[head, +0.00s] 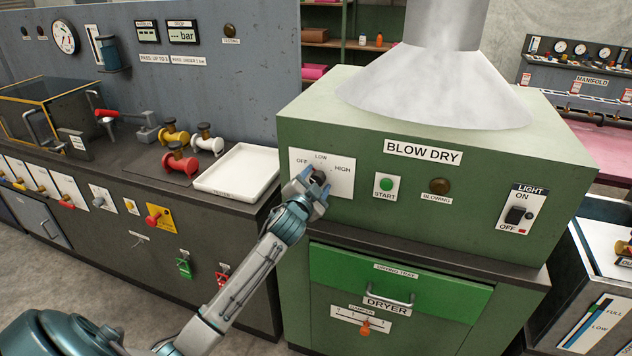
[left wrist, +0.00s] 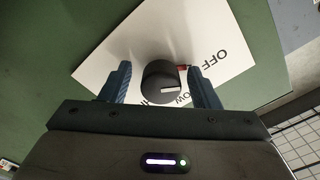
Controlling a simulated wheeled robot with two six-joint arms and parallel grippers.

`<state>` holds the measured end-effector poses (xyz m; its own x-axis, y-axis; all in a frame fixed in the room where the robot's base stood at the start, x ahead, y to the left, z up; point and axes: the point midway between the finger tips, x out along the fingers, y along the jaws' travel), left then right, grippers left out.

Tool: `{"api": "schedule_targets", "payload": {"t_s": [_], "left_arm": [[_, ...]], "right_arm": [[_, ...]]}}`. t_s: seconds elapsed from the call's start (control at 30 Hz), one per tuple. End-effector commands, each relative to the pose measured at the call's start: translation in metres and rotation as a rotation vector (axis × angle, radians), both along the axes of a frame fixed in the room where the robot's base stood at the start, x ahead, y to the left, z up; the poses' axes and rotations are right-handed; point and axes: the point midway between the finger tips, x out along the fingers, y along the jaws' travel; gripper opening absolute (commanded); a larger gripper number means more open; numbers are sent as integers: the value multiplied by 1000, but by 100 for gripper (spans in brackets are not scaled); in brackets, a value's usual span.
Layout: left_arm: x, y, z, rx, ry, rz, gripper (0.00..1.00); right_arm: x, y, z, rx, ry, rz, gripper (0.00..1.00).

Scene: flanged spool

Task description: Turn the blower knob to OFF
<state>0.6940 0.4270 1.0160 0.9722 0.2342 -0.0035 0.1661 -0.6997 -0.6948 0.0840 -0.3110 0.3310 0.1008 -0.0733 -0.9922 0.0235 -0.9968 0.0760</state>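The blower knob (head: 317,178) is a round black knob on a white plate (head: 342,182) marked OFF, LOW and HIGH, on the green BLOW DRY cabinet. In the head view my left gripper (head: 314,186) is at the plate and partly covers the knob. In the left wrist view the knob (left wrist: 158,78) stands between the two blue fingers of my left gripper (left wrist: 160,84), with a gap on each side. The knob's white mark lies on its side near the LOW lettering; its exact setting is hard to tell. HIGH is mostly hidden there. My right gripper is not seen.
A green START button (head: 386,184), a BLOWING lamp (head: 439,186) and a LIGHT switch (head: 516,215) sit to the right on the cabinet. The dryer drawer handle (head: 390,295) sticks out below. A white tray (head: 240,172) and several spools lie on the left bench.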

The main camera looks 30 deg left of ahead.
Motion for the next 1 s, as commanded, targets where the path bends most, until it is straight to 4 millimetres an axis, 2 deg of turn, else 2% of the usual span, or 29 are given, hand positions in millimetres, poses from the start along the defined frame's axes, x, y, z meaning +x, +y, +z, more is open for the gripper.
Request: {"api": "schedule_targets", "payload": {"t_s": [0.37, 0.47, 0.8, 1.0], "left_arm": [[-5, -1, 0, 3, -1, -1, 57], [-17, -4, -1, 5, -3, -2, 57], [-81, -20, -2, 3, -1, -2, 57], [-102, -24, 0, 3, -1, -1, 57]], "right_arm": [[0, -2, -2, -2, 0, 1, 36], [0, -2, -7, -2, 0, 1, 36], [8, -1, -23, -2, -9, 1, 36], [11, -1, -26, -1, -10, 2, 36]]}}
